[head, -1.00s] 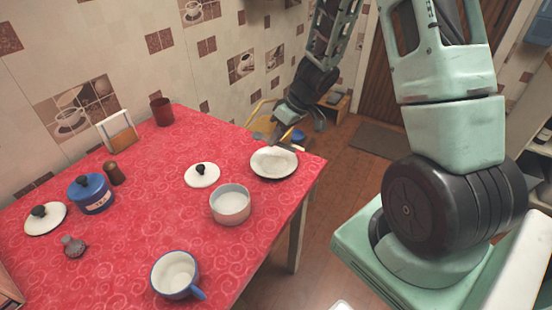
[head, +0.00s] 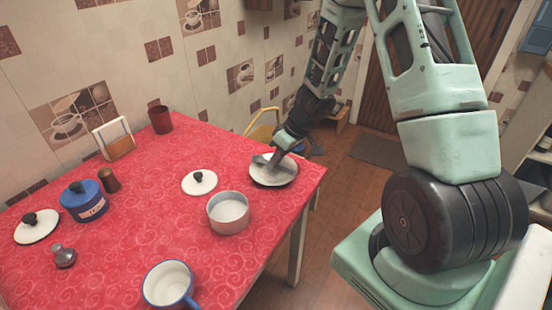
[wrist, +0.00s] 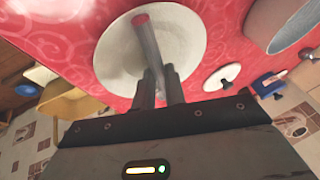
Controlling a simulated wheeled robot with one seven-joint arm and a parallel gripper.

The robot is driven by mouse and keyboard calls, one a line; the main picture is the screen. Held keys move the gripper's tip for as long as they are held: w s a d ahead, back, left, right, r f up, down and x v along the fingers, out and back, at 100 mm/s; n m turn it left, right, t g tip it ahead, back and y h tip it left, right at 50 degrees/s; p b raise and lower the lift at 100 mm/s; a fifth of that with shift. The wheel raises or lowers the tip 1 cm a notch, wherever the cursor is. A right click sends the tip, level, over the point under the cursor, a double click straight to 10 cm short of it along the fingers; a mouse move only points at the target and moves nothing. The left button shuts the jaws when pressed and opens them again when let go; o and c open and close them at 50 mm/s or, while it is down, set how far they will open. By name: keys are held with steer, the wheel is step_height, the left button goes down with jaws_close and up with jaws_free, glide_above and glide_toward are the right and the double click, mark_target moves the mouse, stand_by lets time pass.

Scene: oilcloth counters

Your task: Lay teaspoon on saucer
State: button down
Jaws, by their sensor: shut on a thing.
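In the wrist view my gripper (wrist: 160,75) is shut on the teaspoon (wrist: 146,40), a slim grey shaft with a red end, seen against the white saucer (wrist: 188,35). The fingers hide part of the teaspoon, and its bowl is not clear. I cannot tell whether the teaspoon touches the saucer.
A white pot (head: 228,213) and a white lid (head: 199,183) stand left of the saucer on the red tablecloth (head: 130,220). A blue pot (head: 84,202) and a red cup (head: 160,119) are farther left. A yellow chair (head: 262,130) stands behind.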

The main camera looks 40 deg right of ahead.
steer(key=shift+f, duration=0.15)
steer(key=c, duration=1.5)
jaws_free()
steer(key=shift+o, duration=0.2)
